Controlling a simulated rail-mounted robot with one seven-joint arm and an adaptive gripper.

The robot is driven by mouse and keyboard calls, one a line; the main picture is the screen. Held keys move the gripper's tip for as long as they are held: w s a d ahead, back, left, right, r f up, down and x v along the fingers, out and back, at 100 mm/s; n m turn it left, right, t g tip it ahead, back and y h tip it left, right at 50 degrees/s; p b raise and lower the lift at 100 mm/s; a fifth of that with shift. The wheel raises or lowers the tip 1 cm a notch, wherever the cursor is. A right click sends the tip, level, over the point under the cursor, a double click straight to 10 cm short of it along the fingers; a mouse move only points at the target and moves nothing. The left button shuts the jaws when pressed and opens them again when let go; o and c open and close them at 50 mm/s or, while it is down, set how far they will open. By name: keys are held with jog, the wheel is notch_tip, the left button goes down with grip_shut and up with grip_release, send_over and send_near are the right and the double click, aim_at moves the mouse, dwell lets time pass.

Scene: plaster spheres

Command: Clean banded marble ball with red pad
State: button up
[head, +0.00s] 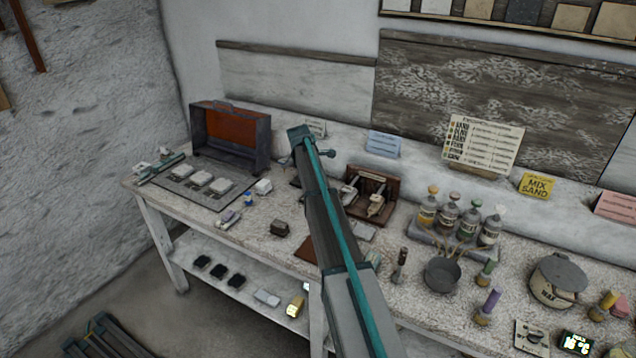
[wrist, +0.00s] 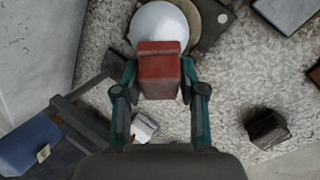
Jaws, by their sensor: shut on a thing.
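In the wrist view, my gripper (wrist: 159,80) is shut on a red pad (wrist: 160,68), with one teal finger on each side of it. A pale, smooth ball (wrist: 157,20) lies just beyond the pad at the top of the view. The pad overlaps the ball's near edge; I cannot tell whether they touch. No bands can be made out on the ball. It seems to sit on a brownish round stand (wrist: 208,25), partly hidden. In the head view my arm hides the ball, the pad and my fingertips.
The speckled bench (head: 262,255) holds a dark box with an orange inside (head: 230,138), a small brown block (head: 280,228), a wooden holder (head: 371,195), several bottles (head: 450,220), a dark bowl (head: 441,274) and a lidded pot (head: 557,283). Bare bench lies left of the brown block.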

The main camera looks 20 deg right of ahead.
jog(key=shift+w+a+f, duration=0.3)
jog(key=shift+a+f, duration=0.1)
jog(key=shift+a, duration=0.1)
jog(key=shift+s+d+r+p, duration=0.3)
jog(key=shift+d+r, duration=0.1)
jog(key=shift+d, duration=0.15)
jog(key=shift+s+d+r+p, duration=0.15)
jog(key=shift+s+d+r, duration=0.2)
jog(key=shift+d, duration=0.2)
jog(key=shift+w+a+f, duration=0.35)
jog(key=shift+a+f, duration=0.05)
jog(key=shift+a, duration=0.2)
jog(key=shift+w+a+f, duration=0.35)
jog(key=shift+a, duration=0.2)
jog(key=shift+s+d+r+p, duration=0.1)
jog(key=shift+s+r+p, duration=0.1)
jog(key=shift+r, duration=0.35)
jog(key=shift+s+d+r+p, duration=0.1)
jog(key=shift+s+r+p, duration=0.1)
jog(key=shift+r, duration=0.3)
